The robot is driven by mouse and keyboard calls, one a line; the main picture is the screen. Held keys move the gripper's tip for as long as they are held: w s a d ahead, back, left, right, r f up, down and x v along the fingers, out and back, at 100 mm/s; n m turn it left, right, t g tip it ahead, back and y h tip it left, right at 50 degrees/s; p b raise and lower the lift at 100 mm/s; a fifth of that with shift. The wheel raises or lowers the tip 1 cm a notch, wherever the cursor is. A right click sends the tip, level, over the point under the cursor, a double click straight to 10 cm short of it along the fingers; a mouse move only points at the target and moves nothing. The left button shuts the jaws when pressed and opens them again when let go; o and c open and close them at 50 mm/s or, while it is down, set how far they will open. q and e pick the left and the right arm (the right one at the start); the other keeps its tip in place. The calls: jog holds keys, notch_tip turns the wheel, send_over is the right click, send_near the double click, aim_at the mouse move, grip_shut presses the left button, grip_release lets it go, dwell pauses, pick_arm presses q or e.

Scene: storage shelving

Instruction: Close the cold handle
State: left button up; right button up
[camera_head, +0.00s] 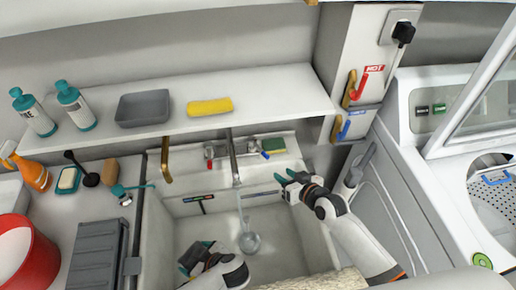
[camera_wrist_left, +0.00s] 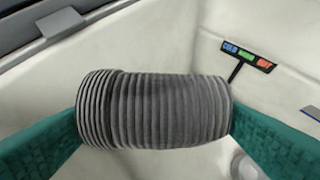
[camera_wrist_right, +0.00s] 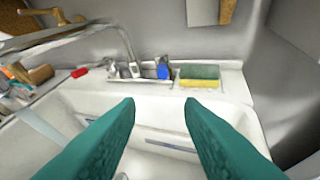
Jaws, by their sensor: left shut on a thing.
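At the sink's back ledge, a blue tap handle (camera_head: 265,155) sits right of the tall spout (camera_head: 235,160), and a red one (camera_head: 209,152) sits left. The blue handle also shows in the right wrist view (camera_wrist_right: 162,70). On the wall, a blue lever (camera_head: 343,130) hangs below a red lever (camera_head: 360,86) labelled HOT. My right gripper (camera_head: 290,178) is open and empty over the sink's right side, apart from the blue tap handle. My left gripper (camera_head: 195,258) is low at the sink's front left, shut on a grey ribbed cylinder (camera_wrist_left: 155,110).
A pale streak runs from the spout to the drain (camera_head: 249,243) in the sink (camera_head: 180,225). A green-yellow sponge (camera_wrist_right: 199,76) lies right of the blue tap handle. A shelf (camera_head: 255,95) overhangs behind; a washing machine (camera_head: 425,180) stands at right.

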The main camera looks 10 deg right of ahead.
aim_at(268, 158)
pick_arm(q)
jog(key=shift+a+f, duration=0.1)
jog(key=shift+f, duration=0.1)
jog(key=shift+f+b, duration=0.65)
jog(key=shift+b, duration=0.05)
pick_arm(e)
jog(key=shift+t, duration=0.3)
jog(key=x, duration=0.8)
jog(key=r+x, duration=0.1)
jog(key=x, duration=0.3)
jog(key=shift+w+d, duration=0.1)
jog(key=shift+w, duration=0.65)
grip_shut()
